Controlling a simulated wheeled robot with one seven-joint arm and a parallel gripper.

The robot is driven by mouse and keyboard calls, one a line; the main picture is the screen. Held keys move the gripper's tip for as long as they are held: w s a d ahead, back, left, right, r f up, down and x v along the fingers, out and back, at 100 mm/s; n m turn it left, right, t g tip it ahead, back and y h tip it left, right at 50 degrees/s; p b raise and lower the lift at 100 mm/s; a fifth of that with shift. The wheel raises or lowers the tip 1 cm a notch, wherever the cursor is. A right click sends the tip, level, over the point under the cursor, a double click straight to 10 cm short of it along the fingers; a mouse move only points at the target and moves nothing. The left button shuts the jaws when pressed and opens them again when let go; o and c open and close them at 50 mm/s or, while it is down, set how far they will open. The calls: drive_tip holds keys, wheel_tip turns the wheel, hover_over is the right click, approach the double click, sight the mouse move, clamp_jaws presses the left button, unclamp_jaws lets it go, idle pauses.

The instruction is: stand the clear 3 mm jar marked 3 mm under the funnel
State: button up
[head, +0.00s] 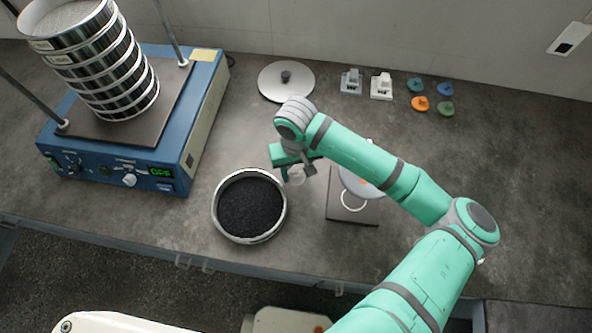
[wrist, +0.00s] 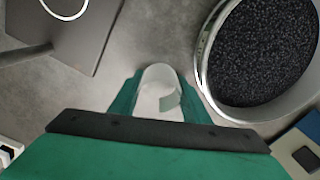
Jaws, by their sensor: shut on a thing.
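A clear, whitish jar (head: 297,175) is in my gripper (head: 298,167), just right of the round pan in the head view. In the wrist view the jar (wrist: 160,90) sits between the two green fingers (wrist: 160,102), and my gripper is shut on it. No mark can be read on it. The funnel stand has a dark square base (head: 350,213) to the right of my gripper, with a white ring on it. My arm hides part of the stand and the funnel. The base (wrist: 85,45) and ring show at upper left in the wrist view.
A round metal pan (head: 217,212) of black granules stands close to the left of the jar. The blue shaker (head: 195,130) with a sieve stack (head: 105,65) is further left. A round lid (head: 270,82), two small blocks and several coloured knobs (head: 421,103) lie at the back.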

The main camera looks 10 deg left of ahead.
drive_tip(key=shift+f, duration=0.1)
drive_tip(key=o, duration=0.8)
drive_tip(key=shift+c, duration=0.2)
